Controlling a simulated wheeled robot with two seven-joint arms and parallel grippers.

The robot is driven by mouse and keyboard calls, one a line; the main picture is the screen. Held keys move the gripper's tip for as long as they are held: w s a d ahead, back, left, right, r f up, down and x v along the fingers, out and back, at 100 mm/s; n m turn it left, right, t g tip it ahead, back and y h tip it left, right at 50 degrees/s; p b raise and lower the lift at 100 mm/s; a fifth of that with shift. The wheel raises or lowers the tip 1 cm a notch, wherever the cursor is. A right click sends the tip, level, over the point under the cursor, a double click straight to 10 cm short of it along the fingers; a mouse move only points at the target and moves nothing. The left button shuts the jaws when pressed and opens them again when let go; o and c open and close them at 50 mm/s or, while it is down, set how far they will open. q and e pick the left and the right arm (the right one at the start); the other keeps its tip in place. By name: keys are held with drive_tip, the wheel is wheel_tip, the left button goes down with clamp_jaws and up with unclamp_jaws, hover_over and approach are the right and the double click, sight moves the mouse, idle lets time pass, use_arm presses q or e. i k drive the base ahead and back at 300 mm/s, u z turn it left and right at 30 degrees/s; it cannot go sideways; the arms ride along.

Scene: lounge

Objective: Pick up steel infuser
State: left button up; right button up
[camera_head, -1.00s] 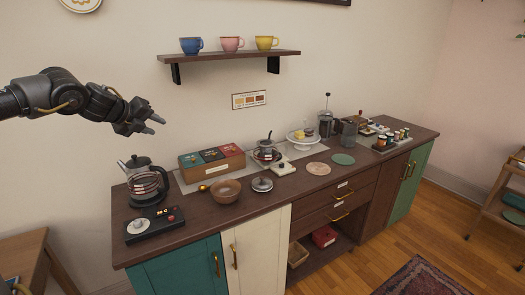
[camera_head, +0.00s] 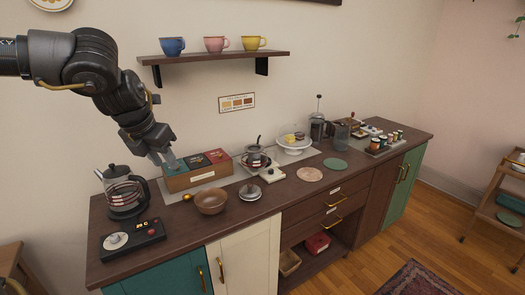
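A round steel-coloured piece with a small knob (camera_head: 250,191) lies on the dark wooden counter (camera_head: 233,228), right of the brown bowl (camera_head: 211,201). It looks like the steel infuser, but it is too small to be sure. My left gripper (camera_head: 163,158) points down at the left end of the wooden tea box (camera_head: 203,178), left of and behind the steel piece. Its two fingers look apart with nothing between them. Whether they touch the box cannot be told. My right gripper is not in view.
A glass kettle (camera_head: 124,193) and a black scale-like device (camera_head: 132,239) stand at the left. A glass pot (camera_head: 256,160), a cake stand (camera_head: 294,145) and a French press (camera_head: 318,125) stand behind. A shelf with cups (camera_head: 220,55) hangs above.

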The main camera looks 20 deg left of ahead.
sight(253, 149)
drive_tip(key=u, duration=0.05)
drive_tip(key=i, duration=1.8)
drive_tip(key=z, duration=0.05)
